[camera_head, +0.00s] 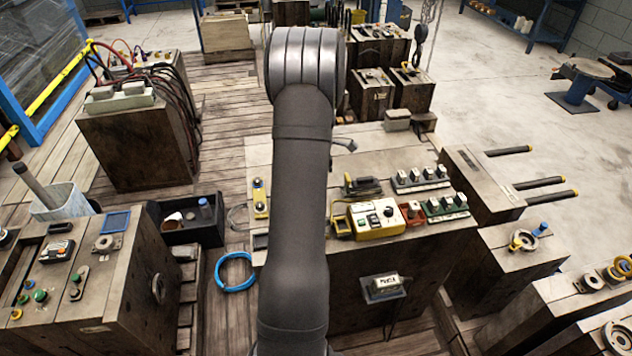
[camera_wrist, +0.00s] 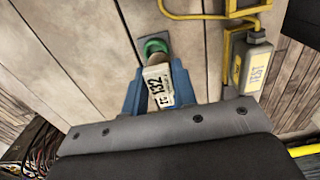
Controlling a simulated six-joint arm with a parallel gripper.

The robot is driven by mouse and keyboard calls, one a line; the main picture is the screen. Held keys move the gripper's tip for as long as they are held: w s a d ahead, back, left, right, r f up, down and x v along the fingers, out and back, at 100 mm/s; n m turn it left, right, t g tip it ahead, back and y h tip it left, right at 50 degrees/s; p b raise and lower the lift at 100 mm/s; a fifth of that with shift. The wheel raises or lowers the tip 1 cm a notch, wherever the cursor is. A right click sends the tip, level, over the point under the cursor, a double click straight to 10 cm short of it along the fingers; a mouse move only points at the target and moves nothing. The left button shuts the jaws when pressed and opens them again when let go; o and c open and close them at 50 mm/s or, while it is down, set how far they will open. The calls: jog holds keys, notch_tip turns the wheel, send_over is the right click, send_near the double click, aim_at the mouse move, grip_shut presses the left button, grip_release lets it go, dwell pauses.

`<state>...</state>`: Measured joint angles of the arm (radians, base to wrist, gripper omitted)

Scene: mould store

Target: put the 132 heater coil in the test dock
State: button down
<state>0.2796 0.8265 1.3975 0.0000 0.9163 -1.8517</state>
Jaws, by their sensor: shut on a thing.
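In the wrist view, my gripper (camera_wrist: 158,78) has its blue fingers on both sides of a pale block labelled 132, the heater coil (camera_wrist: 156,84), and is shut on it. A green ring (camera_wrist: 154,47) shows just beyond the block, over a dark square patch on the boards; I cannot tell whether it belongs to the coil. A grey box labelled TEST (camera_wrist: 255,63) is to the right, apart from the coil, with a yellow bracket and yellow cable. I cannot tell which part is the dock's seat. In the head view my arm hides the gripper and coil.
In the head view, a yellow meter box (camera_head: 376,219) and green-based rows of parts (camera_head: 445,207) stand on the central bench. A black bin (camera_head: 190,219) and a blue ring (camera_head: 235,271) are to the left. Crates and benches surround it; bare floor shows at upper right.

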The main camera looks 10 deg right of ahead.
jog(key=s+d+r, duration=0.6)
jog(key=s+d, duration=0.1)
jog(key=shift+s+a+f, duration=0.5)
jog(key=shift+s+f, duration=0.5)
jog(key=shift+f, duration=0.45)
jog(key=shift+s+a+f, duration=0.55)
jog(key=shift+s+f, duration=0.5)
jog(key=shift+f, duration=0.4)
jog(key=shift+s+a+f, duration=0.5)
jog(key=shift+s+f, duration=0.5)
jog(key=shift+f, duration=0.45)
jog(key=shift+f, duration=0.9)
jog(key=c, duration=1.1)
grip_release()
jog(key=shift+o, duration=0.5)
jog(key=o, duration=0.3)
jog(key=shift+r, duration=0.15)
